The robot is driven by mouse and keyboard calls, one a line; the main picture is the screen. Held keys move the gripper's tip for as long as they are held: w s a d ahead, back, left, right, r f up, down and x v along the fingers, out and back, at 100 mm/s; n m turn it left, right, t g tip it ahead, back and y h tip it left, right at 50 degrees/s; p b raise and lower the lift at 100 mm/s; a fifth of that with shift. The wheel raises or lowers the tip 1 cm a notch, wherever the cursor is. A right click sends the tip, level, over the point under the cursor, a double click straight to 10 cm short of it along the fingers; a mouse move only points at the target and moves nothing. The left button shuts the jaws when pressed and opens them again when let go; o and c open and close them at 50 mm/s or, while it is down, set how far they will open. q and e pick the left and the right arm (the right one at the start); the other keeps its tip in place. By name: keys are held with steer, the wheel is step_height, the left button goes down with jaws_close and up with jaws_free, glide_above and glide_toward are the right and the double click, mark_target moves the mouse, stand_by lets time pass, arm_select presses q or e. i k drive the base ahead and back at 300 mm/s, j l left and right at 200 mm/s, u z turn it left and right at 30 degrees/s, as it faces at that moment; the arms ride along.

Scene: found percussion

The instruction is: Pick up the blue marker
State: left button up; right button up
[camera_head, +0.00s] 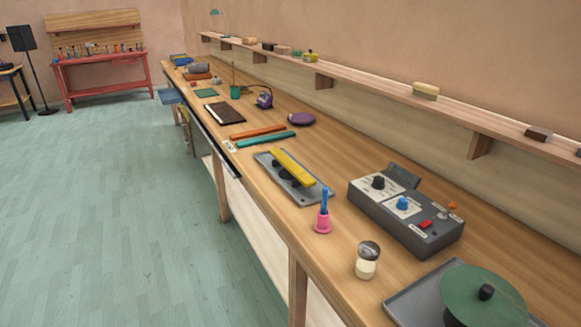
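I cannot make out a blue marker for certain. A blue upright stick (324,200) rises from a pink bell-shaped piece (322,224) near the bench's front edge; together they look like a hand bell. A flat teal bar (266,140) lies beside an orange bar (258,131) further back. Small blue items (180,61) at the bench's far end are too small to tell. Neither of my grippers is in view.
The long wooden bench (345,190) also holds a grey control box (420,228), a shaker jar (366,262), a yellow bar (293,167) on a grey tray (322,197), and a green disc (478,298). A wall shelf (385,93) runs above. The floor (110,220) left is clear.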

mark_target(325, 190)
steer(key=i+j+z, duration=0.25)
steer(key=j, duration=0.4)
steer(key=i+j+z, duration=0.1)
steer(key=i+j, duration=0.2)
steer(key=j, duration=0.05)
